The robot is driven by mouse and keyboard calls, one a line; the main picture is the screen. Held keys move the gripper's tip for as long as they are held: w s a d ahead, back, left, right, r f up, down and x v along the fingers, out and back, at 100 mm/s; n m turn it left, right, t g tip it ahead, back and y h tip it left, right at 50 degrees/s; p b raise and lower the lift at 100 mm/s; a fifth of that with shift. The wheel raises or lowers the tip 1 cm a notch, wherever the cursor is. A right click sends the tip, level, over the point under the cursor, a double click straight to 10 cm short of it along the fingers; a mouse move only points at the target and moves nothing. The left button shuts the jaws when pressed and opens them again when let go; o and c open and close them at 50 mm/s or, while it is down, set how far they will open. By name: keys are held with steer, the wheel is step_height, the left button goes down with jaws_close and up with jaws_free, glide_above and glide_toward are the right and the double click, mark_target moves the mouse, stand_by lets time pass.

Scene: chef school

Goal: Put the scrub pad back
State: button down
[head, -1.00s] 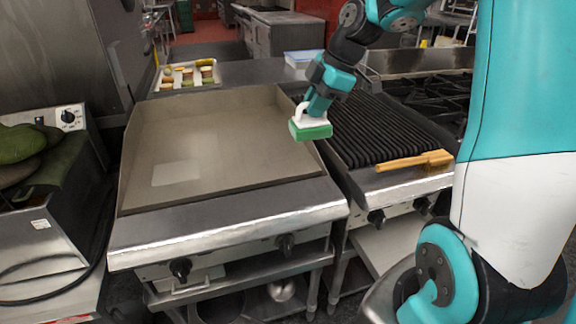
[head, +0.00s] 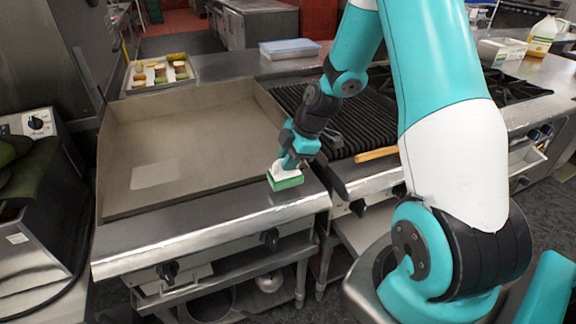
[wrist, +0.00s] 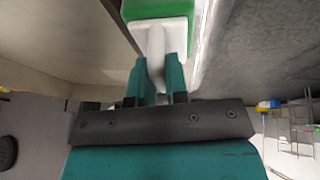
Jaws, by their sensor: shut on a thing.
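The scrub pad (head: 286,182) is a green block with a white handle on top. It is at the front right corner of the flat griddle (head: 190,150), at the steel front ledge. My gripper (head: 289,164) is shut on its white handle from above. In the wrist view the handle of the scrub pad (wrist: 158,32) sits between the two teal fingers of my gripper (wrist: 157,78), with the green part beyond it. I cannot tell whether the pad touches the ledge.
A ribbed grill (head: 345,120) stands right of the griddle, with a wooden-handled brush (head: 376,154) on its front edge, partly behind my arm. A tray of food (head: 160,72) and a blue-lidded container (head: 289,48) are at the back. A pale patch (head: 154,172) marks the griddle.

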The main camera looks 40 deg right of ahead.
step_height(320, 180, down, 2)
steer(key=shift+f, duration=0.2)
steer(key=c, duration=1.1)
jaws_free()
steer(key=shift+r, duration=0.1)
